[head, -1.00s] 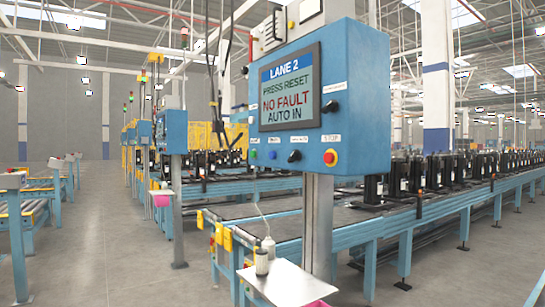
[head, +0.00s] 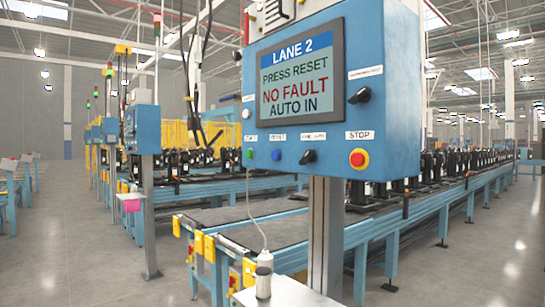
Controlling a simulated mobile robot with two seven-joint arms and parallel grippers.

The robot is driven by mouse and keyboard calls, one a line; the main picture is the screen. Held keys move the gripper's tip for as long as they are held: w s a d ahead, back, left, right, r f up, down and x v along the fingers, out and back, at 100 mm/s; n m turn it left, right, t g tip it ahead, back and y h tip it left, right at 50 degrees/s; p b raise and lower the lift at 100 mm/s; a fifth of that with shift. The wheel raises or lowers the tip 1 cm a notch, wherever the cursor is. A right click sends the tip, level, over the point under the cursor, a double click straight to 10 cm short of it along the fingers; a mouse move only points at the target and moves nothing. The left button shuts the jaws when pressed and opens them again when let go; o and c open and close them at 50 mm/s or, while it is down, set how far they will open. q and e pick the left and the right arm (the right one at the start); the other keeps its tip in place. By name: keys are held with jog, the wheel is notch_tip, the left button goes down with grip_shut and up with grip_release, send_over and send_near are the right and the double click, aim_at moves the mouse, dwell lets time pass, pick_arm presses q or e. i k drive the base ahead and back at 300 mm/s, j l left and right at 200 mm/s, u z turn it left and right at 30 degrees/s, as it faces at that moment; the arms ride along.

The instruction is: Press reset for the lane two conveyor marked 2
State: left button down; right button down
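The blue lane 2 control box (head: 400,60) stands on a grey post (head: 325,240) right of centre in the head view. Its screen (head: 296,82) reads "LANE 2, PRESS RESET, NO FAULT, AUTO IN". Below the screen sit a green button (head: 249,154), a blue button (head: 276,155) under a label that seems to read RESET, a black selector knob (head: 308,157), and a red stop button (head: 358,159) on a yellow ring. Another black knob (head: 360,95) is right of the screen. Neither gripper is in view.
The conveyor (head: 400,217) with dark compressors runs behind the post to the right. Another blue control box (head: 143,129) stands further left. Grey floor (head: 95,255) is open at left.

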aim_at(276, 155)
jog(key=i+j+z, duration=0.1)
jog(key=i+j, duration=0.15)
jog(key=i+j+z, duration=0.1)
jog(key=i+j, duration=0.15)
jog(key=j, duration=0.2)
jog(key=i+j+z, duration=0.1)
jog(key=j, duration=0.3)
jog(key=i+j+z, duration=0.1)
jog(key=i+j, duration=0.2)
jog(key=i+j+z, duration=0.1)
jog(key=j, duration=0.45)
jog(key=i, duration=0.1)
